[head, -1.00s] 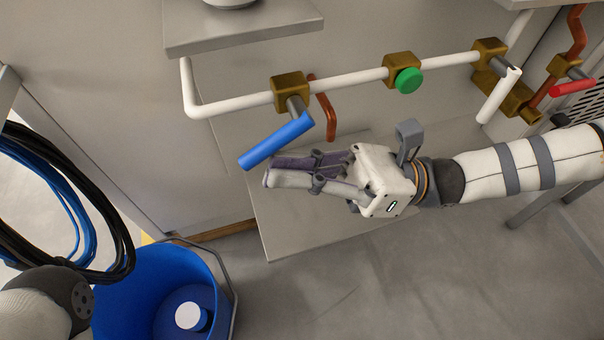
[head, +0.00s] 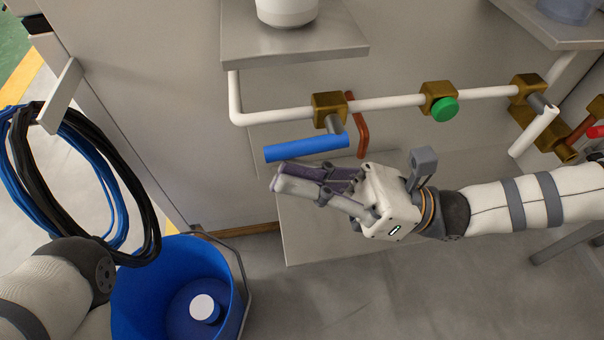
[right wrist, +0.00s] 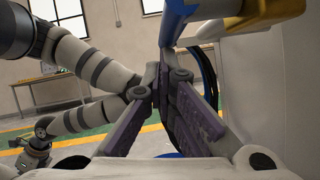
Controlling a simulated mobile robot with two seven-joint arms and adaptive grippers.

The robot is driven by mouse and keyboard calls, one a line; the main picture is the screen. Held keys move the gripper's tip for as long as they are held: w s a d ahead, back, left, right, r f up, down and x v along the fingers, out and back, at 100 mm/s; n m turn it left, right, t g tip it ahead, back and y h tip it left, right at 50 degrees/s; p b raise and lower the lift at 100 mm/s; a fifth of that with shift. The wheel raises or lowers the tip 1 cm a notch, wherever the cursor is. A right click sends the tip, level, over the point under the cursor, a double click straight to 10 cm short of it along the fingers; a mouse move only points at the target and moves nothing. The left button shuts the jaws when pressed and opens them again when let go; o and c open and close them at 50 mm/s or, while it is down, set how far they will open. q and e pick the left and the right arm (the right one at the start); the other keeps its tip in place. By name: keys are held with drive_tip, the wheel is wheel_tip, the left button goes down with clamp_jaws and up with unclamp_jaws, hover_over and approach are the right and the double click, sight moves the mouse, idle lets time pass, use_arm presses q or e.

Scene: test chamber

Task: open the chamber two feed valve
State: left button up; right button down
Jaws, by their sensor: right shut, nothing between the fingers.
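A feed valve with a blue lever (head: 306,147) hangs from a brass body (head: 329,109) on the white pipe (head: 385,103). The lever lies nearly parallel to the pipe. No label shows, so I cannot tell which chamber it feeds. My right gripper (head: 276,183) is shut and empty, just below the lever; contact is unclear. In the right wrist view its fingers (right wrist: 161,70) are together, with the blue lever (right wrist: 185,20) close beside and above the tips. My left arm is folded at the lower left; its hand is small and unclear in the right wrist view.
Along the pipe to the right are a green knob (head: 445,109), a white lever (head: 534,131) and a red handle (head: 596,131). A blue bucket (head: 236,298) and hanging coiled hoses (head: 110,215) are at left. A grey shelf (head: 290,40) overhangs the pipe.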

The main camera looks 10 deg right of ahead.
idle(0.4)
drive_tip(key=v, duration=1.2)
